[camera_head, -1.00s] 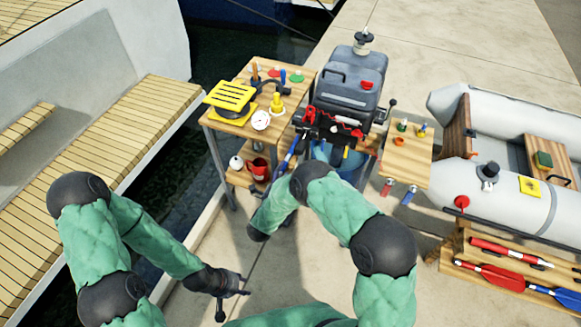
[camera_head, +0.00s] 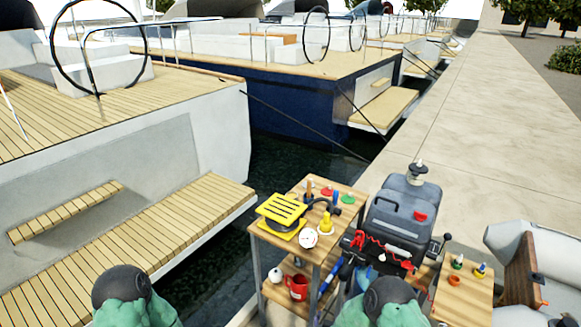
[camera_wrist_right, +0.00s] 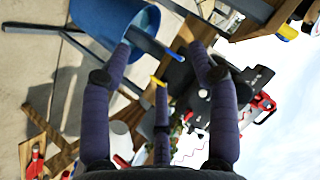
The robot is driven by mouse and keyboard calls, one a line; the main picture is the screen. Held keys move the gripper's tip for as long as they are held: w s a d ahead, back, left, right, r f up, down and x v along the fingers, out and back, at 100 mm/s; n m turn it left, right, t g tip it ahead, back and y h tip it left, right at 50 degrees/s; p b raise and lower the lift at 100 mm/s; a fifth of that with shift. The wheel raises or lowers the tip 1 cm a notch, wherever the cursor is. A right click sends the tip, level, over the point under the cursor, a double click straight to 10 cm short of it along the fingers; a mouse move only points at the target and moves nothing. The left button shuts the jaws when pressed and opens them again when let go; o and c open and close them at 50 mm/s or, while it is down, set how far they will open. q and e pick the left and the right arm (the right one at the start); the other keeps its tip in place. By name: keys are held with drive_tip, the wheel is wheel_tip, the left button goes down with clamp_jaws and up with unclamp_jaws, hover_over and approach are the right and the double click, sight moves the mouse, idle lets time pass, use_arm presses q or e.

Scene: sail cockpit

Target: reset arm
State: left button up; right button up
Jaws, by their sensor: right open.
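My right gripper (camera_wrist_right: 160,62) shows in the right wrist view with its purple-wrapped fingers spread apart and nothing held between them. Behind the fingers are a blue bucket (camera_wrist_right: 115,18), a yellow-tipped item and parts of the grey outboard motor. In the head view, the right arm's green sleeve and dark joint show at the bottom centre, in front of the motor (camera_head: 403,215), and the right gripper itself is hidden or out of frame. Only a green sleeve and dark joint of my left arm show at the bottom left. The left gripper is out of view.
A wooden stand (camera_head: 273,238) holds a yellow slatted item (camera_head: 283,210), a white gauge (camera_head: 309,238) and small tools, with a red mug (camera_head: 298,287) below. A small side table (camera_head: 465,300) and grey inflatable boat (camera_head: 510,245) are at right. Water and moored boats lie left; the dock behind is clear.

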drive_tip(key=s+a+f+n+g+y, duration=0.1)
drive_tip(key=s+f+n+g+y, duration=0.1)
drive_tip(key=s, duration=1.2)
drive_tip(key=s+a+f+n+g+y, duration=0.1)
drive_tip(key=s+f+n+g+y, duration=0.1)
drive_tip(key=s+n+g+y, duration=0.3)
drive_tip(key=s+n+g, duration=0.1)
drive_tip(key=s+g, duration=0.3)
drive_tip(key=s, duration=0.5)
drive_tip(key=shift+s+a+f, duration=0.2)
drive_tip(key=shift+a, duration=0.15)
drive_tip(key=shift+w, duration=0.1)
drive_tip(key=shift+c, duration=0.4)
